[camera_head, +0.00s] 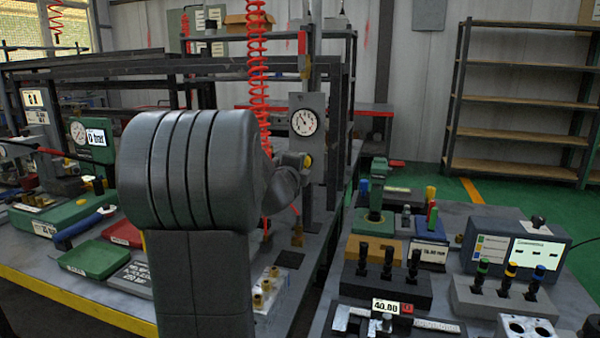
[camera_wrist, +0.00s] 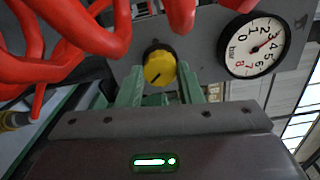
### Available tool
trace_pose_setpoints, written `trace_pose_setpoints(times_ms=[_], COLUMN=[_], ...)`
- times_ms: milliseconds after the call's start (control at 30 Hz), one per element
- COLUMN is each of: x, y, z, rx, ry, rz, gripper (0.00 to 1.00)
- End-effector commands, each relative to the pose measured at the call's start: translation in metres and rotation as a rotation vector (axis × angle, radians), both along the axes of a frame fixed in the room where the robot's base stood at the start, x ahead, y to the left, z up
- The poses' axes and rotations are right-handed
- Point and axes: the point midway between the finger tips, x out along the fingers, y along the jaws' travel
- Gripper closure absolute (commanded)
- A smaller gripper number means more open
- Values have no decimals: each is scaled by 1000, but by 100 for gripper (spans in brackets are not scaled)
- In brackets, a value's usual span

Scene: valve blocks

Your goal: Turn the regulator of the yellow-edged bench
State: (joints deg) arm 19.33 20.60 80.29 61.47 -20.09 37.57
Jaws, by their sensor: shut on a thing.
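The regulator knob (camera_wrist: 159,68) is yellow with a dark mark on its face and sits on a grey panel (camera_wrist: 205,45). It also shows as a small yellow spot in the head view (camera_head: 308,161). My gripper (camera_wrist: 160,75) has one green finger on each side of the knob and is shut on it. A round white pressure gauge (camera_wrist: 254,45) is beside the knob; its needle points toward the upper-right numbers, near 3. The gauge also shows in the head view (camera_head: 304,122). The yellow-edged bench (camera_head: 80,300) is at the left, partly hidden by my arm.
A red coiled hose (camera_wrist: 60,40) hangs close to the knob, and shows in the head view (camera_head: 258,90). A second bench (camera_head: 330,300) at the right carries several valve blocks and a grey-blue box (camera_head: 515,245). Empty shelves (camera_head: 520,110) stand behind green floor.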

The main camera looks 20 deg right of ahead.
Motion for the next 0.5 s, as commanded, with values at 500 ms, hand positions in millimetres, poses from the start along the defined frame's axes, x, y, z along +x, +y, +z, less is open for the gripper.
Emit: trace_pose_setpoints(times_ms=[500], x=[0], y=[-1], z=[-1], rx=[197], ry=[-149], rz=[-1], gripper=[90])
